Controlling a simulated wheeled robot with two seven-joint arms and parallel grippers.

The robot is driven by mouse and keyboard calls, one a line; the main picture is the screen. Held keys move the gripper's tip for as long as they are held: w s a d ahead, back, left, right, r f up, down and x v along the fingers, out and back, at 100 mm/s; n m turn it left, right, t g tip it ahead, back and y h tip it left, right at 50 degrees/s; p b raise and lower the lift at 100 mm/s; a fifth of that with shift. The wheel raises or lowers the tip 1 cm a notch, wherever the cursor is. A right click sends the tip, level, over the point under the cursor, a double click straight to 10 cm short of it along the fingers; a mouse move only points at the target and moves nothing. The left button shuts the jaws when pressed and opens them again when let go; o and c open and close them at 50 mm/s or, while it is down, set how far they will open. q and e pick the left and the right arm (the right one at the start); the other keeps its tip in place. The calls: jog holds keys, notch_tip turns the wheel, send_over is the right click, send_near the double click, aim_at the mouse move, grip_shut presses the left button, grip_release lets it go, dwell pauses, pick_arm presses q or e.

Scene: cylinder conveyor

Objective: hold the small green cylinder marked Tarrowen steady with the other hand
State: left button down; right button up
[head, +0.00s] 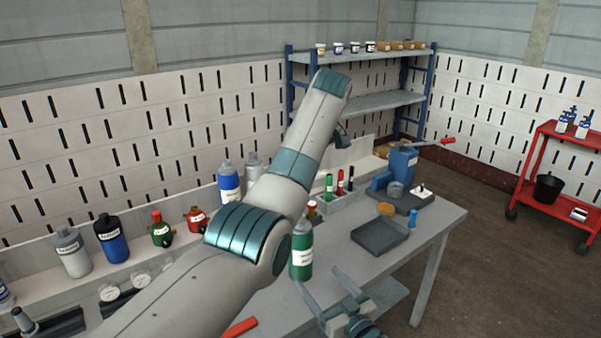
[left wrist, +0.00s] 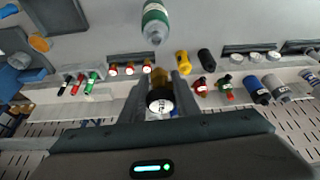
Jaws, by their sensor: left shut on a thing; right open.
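A green cylinder (head: 301,255) with a grey shoulder and white label stands on the bench, partly behind my left arm; it also shows in the left wrist view (left wrist: 155,20). Its lettering is too small to read. My right gripper (head: 321,284) is open just in front of it and to the right, with no clear contact. My left gripper (left wrist: 160,88) is shut on a brass fitting (left wrist: 160,99) with a black, white-labelled end. In the head view my left arm hides most of that hand. Another green cylinder (head: 160,232) with a red top stands on the back ledge.
Blue (head: 111,240) and grey (head: 71,252) cylinders stand along the ledge. A dark tray (head: 380,238) and a blue vise-like tool (head: 398,170) occupy the bench's right side. A red object (head: 240,327) lies near the front. A red cart (head: 565,185) stands far right.

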pick_arm(q)
jog(key=shift+r, duration=0.15)
pick_arm(e)
jog(key=shift+r, duration=0.15)
pick_arm(q)
jog(key=shift+r+p, duration=2.4)
jog(key=shift+p, duration=0.1)
pick_arm(e)
jog(key=shift+r, duration=2.4)
jog(key=shift+f, duration=0.1)
